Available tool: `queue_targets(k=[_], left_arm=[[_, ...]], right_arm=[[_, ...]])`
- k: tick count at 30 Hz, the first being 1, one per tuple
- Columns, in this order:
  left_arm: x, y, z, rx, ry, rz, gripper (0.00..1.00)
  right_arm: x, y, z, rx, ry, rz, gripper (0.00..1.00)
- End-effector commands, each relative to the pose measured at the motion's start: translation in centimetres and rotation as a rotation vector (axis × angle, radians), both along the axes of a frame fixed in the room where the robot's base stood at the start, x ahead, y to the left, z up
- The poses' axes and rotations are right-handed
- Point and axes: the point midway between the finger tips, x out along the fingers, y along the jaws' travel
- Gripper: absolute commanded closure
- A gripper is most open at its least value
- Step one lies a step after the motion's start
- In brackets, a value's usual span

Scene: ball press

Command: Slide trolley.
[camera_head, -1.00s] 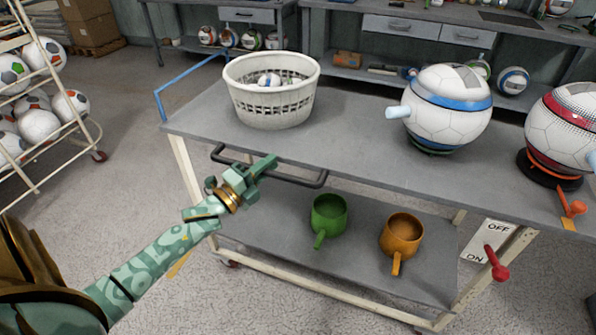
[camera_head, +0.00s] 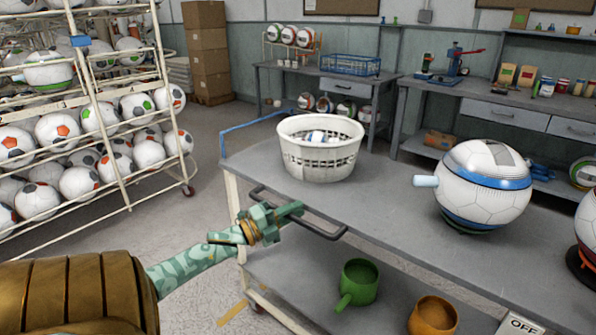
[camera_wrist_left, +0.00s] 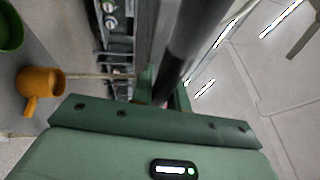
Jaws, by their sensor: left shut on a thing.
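The trolley is a grey-topped cart (camera_head: 330,200) with a pale frame and a lower shelf. A dark bar handle (camera_head: 322,232) runs along its near side. My left gripper (camera_head: 284,214) is shut on this handle, toward its left end. In the left wrist view the dark bar (camera_wrist_left: 188,40) passes between the green fingers (camera_wrist_left: 163,90), which hide part of it. My right gripper is in neither view.
On the trolley top stand a white basket (camera_head: 318,165) and a white-blue ball-shaped device (camera_head: 482,190). A green cup (camera_head: 360,283) and an orange cup (camera_head: 433,316) sit on the lower shelf. A ball rack (camera_head: 128,125) stands left; bare floor (camera_head: 205,180) lies between.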

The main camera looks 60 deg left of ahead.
Motion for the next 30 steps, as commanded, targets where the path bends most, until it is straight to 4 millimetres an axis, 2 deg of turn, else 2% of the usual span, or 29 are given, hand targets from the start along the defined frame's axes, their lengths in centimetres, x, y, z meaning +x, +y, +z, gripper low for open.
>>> queue_targets(k=[8, 9, 10, 11, 23, 26, 30], left_arm=[[0.0, 0.1, 0.1, 0.002, -0.002, 0.001, 1.0], [0.0, 0.1, 0.1, 0.002, -0.002, 0.001, 0.73], [0.0, 0.1, 0.1, 0.002, -0.001, 0.001, 0.64], [0.0, 0.1, 0.1, 0.002, -0.001, 0.001, 0.62], [-0.5, 0.1, 0.0, 0.0, 0.001, 0.002, 0.62], [-2.0, 0.3, -0.2, -0.003, 0.001, 0.002, 0.62], [-5.4, 0.7, -0.7, -0.002, 0.002, 0.004, 0.62]], right_arm=[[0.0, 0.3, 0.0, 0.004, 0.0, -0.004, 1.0], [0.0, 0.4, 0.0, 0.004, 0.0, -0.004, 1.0], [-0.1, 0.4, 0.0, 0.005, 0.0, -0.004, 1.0], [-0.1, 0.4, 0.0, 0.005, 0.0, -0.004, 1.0], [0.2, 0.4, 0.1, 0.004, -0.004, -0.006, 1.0], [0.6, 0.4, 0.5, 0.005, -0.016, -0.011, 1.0], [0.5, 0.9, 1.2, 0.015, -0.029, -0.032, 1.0]])
